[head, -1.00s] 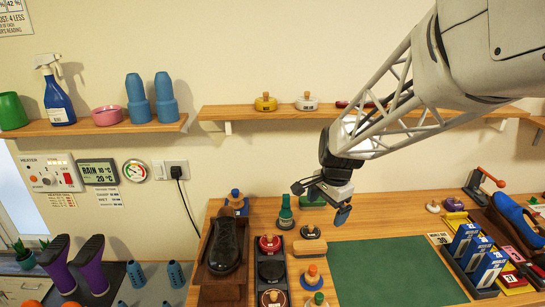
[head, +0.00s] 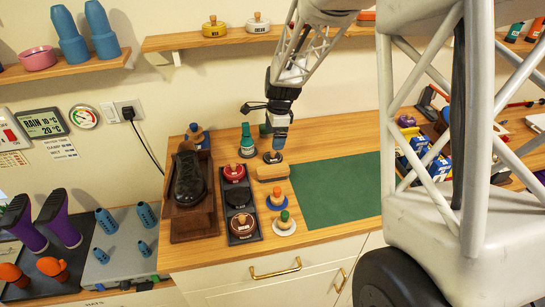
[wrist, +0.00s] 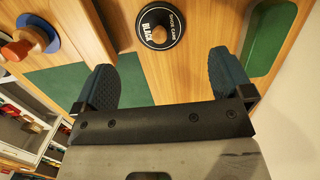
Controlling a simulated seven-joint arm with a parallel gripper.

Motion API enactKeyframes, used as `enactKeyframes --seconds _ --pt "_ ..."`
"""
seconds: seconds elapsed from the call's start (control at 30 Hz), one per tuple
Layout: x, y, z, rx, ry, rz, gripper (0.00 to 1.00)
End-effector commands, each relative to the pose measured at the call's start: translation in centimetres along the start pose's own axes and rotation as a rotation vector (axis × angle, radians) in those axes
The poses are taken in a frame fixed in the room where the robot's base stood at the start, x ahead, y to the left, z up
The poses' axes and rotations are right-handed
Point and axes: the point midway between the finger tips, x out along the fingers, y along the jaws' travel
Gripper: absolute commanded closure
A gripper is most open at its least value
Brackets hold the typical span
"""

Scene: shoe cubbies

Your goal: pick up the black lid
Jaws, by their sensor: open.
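The black lid (wrist: 158,27) has a round black top, a white ring of lettering reading "SHOE CARE BLACK", and a small knob. It lies on the wooden bench, and in the head view it shows as a small dark disc (head: 268,158) just below my gripper (head: 278,140). In the wrist view my gripper (wrist: 165,82) is open, with its two blue pads wide apart and nothing between them. The lid shows beyond the pads, in line with the gap and apart from them. In the head view the gripper points down and hides part of the lid.
A wooden brush (head: 272,172) lies just in front. The green mat (head: 335,190) at right is clear.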

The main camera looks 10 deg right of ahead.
Motion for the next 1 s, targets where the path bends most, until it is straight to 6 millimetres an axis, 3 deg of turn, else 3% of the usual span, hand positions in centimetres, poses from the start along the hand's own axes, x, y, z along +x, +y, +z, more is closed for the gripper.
enactKeyframes --seconds 0.2,0.5,1.0 --pt "0.2 0.0 0.0 -0.001 0.0 0.001 0.02" --pt "2.3 0.0 0.0 -0.002 0.0 0.0 0.02" --pt "3.1 0.1 -0.1 -0.002 0.0 0.001 0.02"
